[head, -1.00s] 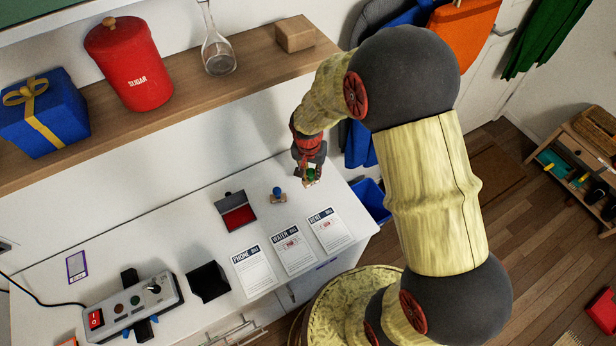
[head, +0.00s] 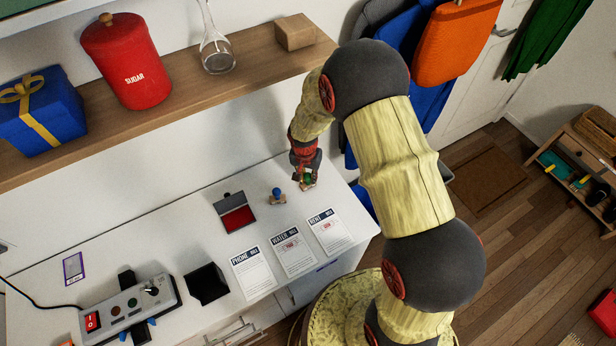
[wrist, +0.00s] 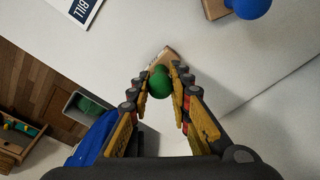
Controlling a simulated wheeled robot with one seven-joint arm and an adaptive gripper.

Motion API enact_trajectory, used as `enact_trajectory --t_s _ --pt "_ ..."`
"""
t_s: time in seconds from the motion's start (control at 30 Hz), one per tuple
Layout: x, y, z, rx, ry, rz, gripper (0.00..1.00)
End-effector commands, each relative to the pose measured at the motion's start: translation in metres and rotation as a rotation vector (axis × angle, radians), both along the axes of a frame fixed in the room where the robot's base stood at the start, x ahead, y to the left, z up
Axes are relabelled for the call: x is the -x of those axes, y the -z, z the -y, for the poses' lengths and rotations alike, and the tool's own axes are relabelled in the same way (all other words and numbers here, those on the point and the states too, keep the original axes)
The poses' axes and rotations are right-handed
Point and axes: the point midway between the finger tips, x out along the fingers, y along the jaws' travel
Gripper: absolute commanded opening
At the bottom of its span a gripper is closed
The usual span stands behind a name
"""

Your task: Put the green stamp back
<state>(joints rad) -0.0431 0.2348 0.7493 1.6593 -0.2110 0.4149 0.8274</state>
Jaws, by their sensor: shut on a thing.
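The green stamp (head: 307,178) has a round green knob and a wooden base, and my gripper (head: 306,180) is shut on it near the back right of the white desk (head: 350,240). In the wrist view the green knob (wrist: 159,84) sits between the fingertips (wrist: 160,88), with the wooden base (wrist: 163,58) just beyond. I cannot tell whether the base touches the desk. A blue-knobbed stamp (head: 277,195) stands upright to its left, and it also shows at the top of the wrist view (wrist: 245,8).
A red ink pad (head: 237,217) lies open left of the stamps. The phone (head: 253,272), water (head: 293,253) and rent (head: 328,231) bills lie in front; water and rent bear red marks. A black box (head: 207,284) and switch panel (head: 128,306) stand left. A wooden shelf (head: 180,75) hangs above.

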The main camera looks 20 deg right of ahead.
Motion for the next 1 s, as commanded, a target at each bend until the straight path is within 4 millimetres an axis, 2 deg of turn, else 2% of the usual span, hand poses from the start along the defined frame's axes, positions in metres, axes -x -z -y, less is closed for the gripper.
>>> enact_trajectory --t_s 0.1,0.13,0.43,0.83,1.0 --pt "0.0 0.004 0.0 0.0 0.0 0.0 0.04" --pt "0.0 0.004 0.0 0.0 0.0 0.0 0.2" --pt "0.0 0.003 0.0 0.0 0.0 0.0 0.37" --pt "0.0 -0.002 0.0 0.0 0.0 0.0 0.38" --pt "0.001 -0.029 -0.002 0.0 0.0 0.005 0.38"
